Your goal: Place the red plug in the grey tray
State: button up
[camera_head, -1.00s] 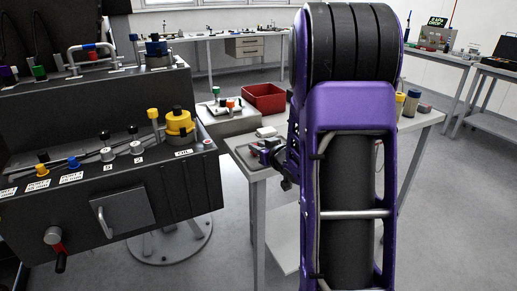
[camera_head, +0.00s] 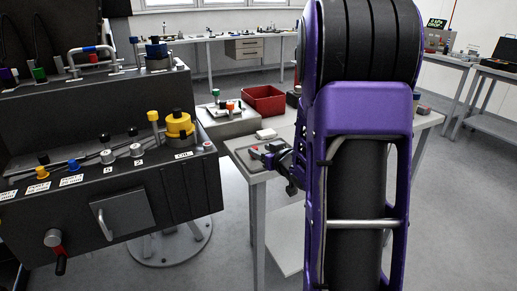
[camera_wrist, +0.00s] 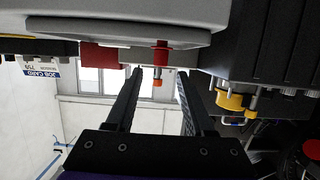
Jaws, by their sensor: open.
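My gripper (camera_head: 264,153) is low over the near left corner of the grey table in the head view. In the wrist view, which is upside down, my gripper (camera_wrist: 160,74) is open, with nothing held between its fingers. The red plug (camera_wrist: 160,52) shows beyond the fingertips, in line with the gap. In the head view a small red spot (camera_head: 254,149) at the fingertips seems to be this plug, partly hidden. A darker grey flat area under the gripper may be the grey tray, but I cannot tell for sure.
A white block (camera_head: 266,133) lies near the gripper. The dark console (camera_head: 110,190) with a yellow knob (camera_head: 179,126) stands left.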

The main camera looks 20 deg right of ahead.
jog(key=v, duration=0.9)
jog(key=shift+p, duration=0.45)
jog(key=shift+s, duration=0.1)
